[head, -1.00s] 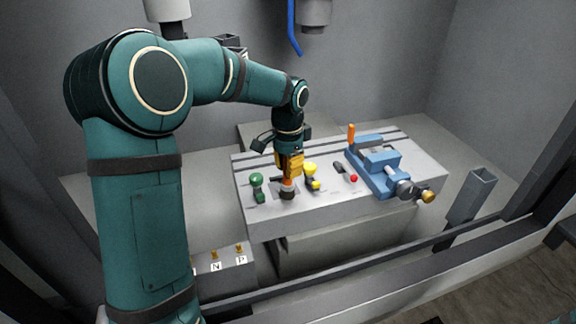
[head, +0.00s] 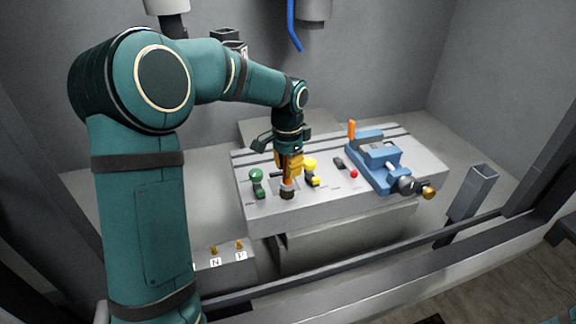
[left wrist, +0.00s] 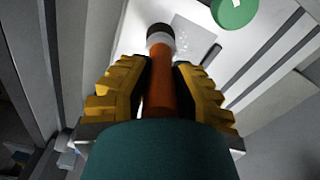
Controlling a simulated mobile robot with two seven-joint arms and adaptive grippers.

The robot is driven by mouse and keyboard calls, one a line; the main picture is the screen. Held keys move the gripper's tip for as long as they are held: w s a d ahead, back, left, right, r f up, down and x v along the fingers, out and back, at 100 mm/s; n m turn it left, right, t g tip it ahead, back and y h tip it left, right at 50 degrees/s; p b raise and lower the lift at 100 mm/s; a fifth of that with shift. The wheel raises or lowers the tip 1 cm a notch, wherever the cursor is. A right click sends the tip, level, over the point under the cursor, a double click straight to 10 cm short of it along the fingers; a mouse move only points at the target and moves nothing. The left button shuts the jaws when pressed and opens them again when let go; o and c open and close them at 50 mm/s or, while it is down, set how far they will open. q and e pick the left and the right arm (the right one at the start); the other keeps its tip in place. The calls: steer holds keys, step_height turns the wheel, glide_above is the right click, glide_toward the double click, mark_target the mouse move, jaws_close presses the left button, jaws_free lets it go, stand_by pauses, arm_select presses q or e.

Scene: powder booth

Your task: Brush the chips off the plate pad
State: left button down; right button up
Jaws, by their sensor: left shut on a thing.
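My left gripper (head: 289,168) is shut on the orange handle of a brush (left wrist: 160,88). The brush hangs bristles down over the left part of the grey machine table, and its dark head (head: 287,192) is at or just above the surface. In the left wrist view the brush head is at the near edge of a pale square plate pad (left wrist: 194,38). Small pale specks, likely the chips (left wrist: 207,47), show on the pad right of the brush. In the head view the gripper and brush partly hide the pad.
A green-knobbed item (head: 256,177) stands left of the brush and a yellow-topped one (head: 310,166) close on its right. A red button (head: 354,174) and a blue vise (head: 378,165) are farther right. A grey rail (head: 390,250) crosses in front of the table (head: 330,211).

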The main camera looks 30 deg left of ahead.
arm_select(q)
steer(key=shift+w+a+r+p, duration=0.15)
steer(key=shift+w+a+p, duration=0.7)
steer(key=shift+a, duration=0.15)
steer(key=shift+w+a+p, duration=1.05)
steer(key=shift+w+a, duration=0.1)
steer(key=shift+a, duration=0.25)
steer(key=shift+s+d+f, duration=0.2)
steer(key=shift+s+d, duration=0.15)
steer(key=shift+d, duration=0.1)
steer(key=shift+s+d+r+b, duration=0.1)
steer(key=shift+s+d+b, duration=0.15)
steer(key=shift+s+d, duration=0.7)
steer(key=shift+s+d+b, duration=0.2)
steer(key=shift+s+d, duration=0.55)
steer(key=shift+d, duration=0.3)
steer(key=shift+r, duration=0.1)
step_height(320, 180, up, 6)
steer(key=p, duration=0.5)
